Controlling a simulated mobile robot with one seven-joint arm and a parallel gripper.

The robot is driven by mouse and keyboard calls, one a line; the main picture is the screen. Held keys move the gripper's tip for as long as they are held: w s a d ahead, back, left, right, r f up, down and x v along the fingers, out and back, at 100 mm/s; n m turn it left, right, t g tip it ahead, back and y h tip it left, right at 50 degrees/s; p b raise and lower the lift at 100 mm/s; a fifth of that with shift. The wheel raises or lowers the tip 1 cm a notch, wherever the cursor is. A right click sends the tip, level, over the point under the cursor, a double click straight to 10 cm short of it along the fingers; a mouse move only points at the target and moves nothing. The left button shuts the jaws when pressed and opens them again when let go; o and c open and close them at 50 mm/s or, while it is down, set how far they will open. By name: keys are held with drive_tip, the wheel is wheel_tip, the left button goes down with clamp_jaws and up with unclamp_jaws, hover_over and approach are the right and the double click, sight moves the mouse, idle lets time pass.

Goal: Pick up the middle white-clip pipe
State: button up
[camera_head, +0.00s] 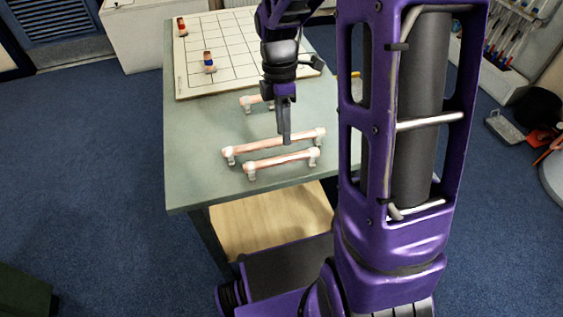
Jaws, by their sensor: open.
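The middle white-clip pipe (256,148) is a copper tube with white clips at its ends, lying on the grey-green table (190,165). A similar pipe (275,162) lies in front of it, nearly parallel. Another pipe (254,100) lies farther back, its right part hidden by my arm. My gripper (286,139) points down, with its tip overlapping the middle pipe right of its centre. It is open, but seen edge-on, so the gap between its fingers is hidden. I cannot tell whether it touches or surrounds the pipe.
A gridded white board (228,76) covers the back of the table. A blue-banded copper piece (210,63) and a red-banded one (182,27) stand on it. The front left of the tabletop is clear. My own purple column blocks the table's right side.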

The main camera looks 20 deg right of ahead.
sight(282, 157)
drive_tip(key=f, duration=0.3)
drive_tip(key=shift+s+f, duration=0.2)
drive_tip(key=shift+s, duration=0.15)
drive_tip(key=shift+s+a+f+b, duration=0.1)
drive_tip(key=shift+s+f+b, duration=0.15)
drive_tip(key=shift+f, duration=0.6)
drive_tip(key=shift+s+a+f+b, duration=0.2)
drive_tip(key=shift+f+b, duration=0.15)
drive_tip(key=shift+f, duration=0.55)
drive_tip(key=shift+s+a+f+b, duration=0.1)
drive_tip(key=shift+s+f+b, duration=0.15)
drive_tip(key=shift+f, duration=0.6)
drive_tip(key=shift+c, duration=0.4)
clamp_jaws()
